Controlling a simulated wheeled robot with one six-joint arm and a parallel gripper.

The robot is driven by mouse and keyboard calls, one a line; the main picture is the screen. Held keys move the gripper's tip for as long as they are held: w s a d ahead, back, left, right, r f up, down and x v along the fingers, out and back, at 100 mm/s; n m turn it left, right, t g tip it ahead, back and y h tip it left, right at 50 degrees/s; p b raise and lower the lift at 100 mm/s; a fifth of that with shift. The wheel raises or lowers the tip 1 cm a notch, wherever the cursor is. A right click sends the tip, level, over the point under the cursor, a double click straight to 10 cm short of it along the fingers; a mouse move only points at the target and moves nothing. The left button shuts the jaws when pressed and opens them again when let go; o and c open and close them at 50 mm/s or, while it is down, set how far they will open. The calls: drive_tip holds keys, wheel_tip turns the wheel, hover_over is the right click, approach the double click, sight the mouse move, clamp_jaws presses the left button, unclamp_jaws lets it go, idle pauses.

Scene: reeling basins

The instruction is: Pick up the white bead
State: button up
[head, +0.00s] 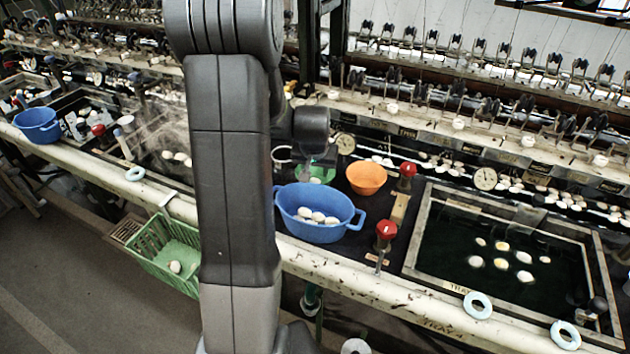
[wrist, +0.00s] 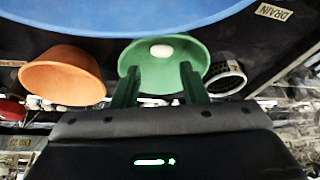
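A small white oval thing, which looks like the white bead (wrist: 161,50), lies inside the green bowl (wrist: 150,82) in the wrist view. My gripper (wrist: 160,68) has two green fingers set apart, with nothing between them but the view of the bowl. The bead shows just beyond the fingertips, between their lines; I cannot tell how far off it is. In the head view the green bowl (head: 326,172) shows behind the blue basin, partly hidden by the basin and my wrist. I cannot make out the bead there.
The blue two-handled basin (head: 318,229) holds several white cocoons, in front of the bowl. An orange bowl (head: 366,178) stands right of the green one. Red-knobbed valves (head: 386,232) stand nearby. A dark water tray (head: 422,240) lies right; a green basket (head: 160,250) hangs left.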

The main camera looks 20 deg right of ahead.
sight(315, 180)
drive_tip(key=shift+p+x, duration=0.6)
drive_tip(key=shift+x, duration=2.25)
drive_tip(key=shift+a, duration=0.15)
drive_tip(key=c, duration=0.4)
